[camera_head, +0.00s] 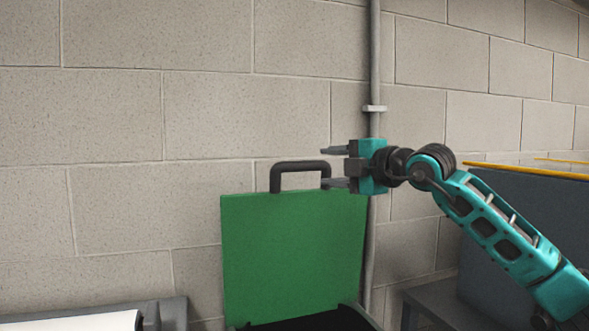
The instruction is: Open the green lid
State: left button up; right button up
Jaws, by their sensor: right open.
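The green lid (292,255) stands raised, close to upright, in the lower middle of the view, in front of the block wall. A black handle (300,166) sticks up from its top edge. Below the lid, the dark rim of a bin (318,321) shows at the bottom edge; the rest of the bin is out of view. My right gripper (334,167) comes in from the right with its jaws open and pointing left. Its fingertips are at the right end of the handle; I cannot tell whether the lower finger touches it. My left gripper is not in view.
A grey block wall (120,120) fills the background, with a vertical pipe (375,60) behind my gripper. A dark blue-grey box with a yellow edge (530,205) stands at the right. A grey container with something white (85,322) is at the lower left.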

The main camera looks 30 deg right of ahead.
aim_at(304, 165)
jog(key=w+p, duration=0.1)
jog(key=w, duration=0.1)
jog(key=w+a, duration=0.1)
jog(key=w, duration=0.2)
jog(key=shift+w+p, duration=0.25)
jog(key=shift+p, duration=0.1)
jog(key=w, duration=0.5)
jog(key=shift+a+f+p, duration=0.35)
jog(key=shift+a+p, duration=0.05)
jog(key=shift+w+a+f, duration=0.1)
jog(key=shift+w, duration=0.3)
jog(key=shift+c, duration=0.5)
grip_shut()
